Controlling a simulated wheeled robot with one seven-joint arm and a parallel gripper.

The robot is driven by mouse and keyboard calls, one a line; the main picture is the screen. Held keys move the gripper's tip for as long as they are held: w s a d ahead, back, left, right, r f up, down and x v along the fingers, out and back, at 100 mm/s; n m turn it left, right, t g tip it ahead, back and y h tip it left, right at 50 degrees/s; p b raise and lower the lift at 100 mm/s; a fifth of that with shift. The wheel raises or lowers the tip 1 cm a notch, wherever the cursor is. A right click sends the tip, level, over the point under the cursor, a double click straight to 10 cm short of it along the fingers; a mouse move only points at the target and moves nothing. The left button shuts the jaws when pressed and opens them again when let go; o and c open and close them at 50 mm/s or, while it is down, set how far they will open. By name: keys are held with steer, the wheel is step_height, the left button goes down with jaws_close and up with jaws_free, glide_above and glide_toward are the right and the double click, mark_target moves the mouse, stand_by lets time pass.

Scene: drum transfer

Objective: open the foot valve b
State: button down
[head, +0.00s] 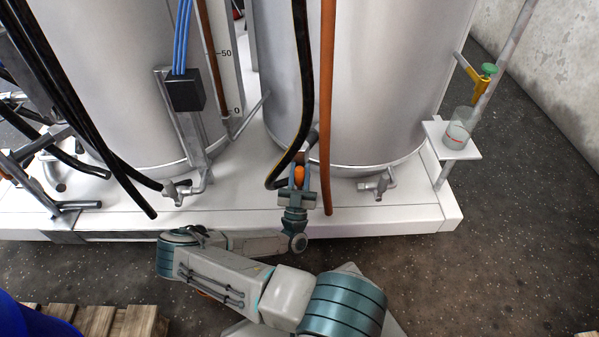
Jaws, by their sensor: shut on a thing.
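Two small grey foot valves show at the feet of the metal tanks. One (180,192) is under the left tank (125,90). The other (377,185) is under the right tank (370,80). No letter shows on either, so I cannot tell which is b. My gripper (299,176) is at the front of the white plinth, between the two valves and apart from both. It is shut on a small orange piece (299,174) beside the lower bend of a black hose. What the orange piece belongs to is partly hidden by the hose and fingers.
The black yellow-striped hose (303,60) and a brown-orange pipe (327,100) hang close around my gripper. The white plinth (240,205) has a raised front edge. A glass beaker (460,125) stands on a bracket at right. Pallet wood (95,320) lies at lower left.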

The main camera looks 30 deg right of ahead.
steer(key=shift+a, duration=0.1)
steer(key=c, duration=1.1)
jaws_free()
steer(key=shift+f, duration=0.1)
steer(key=p+v, duration=0.1)
steer(key=v, duration=1.2)
steer(key=shift+s+a+f, duration=0.1)
steer(key=shift+s+f, duration=0.05)
steer(key=shift+f, duration=0.15)
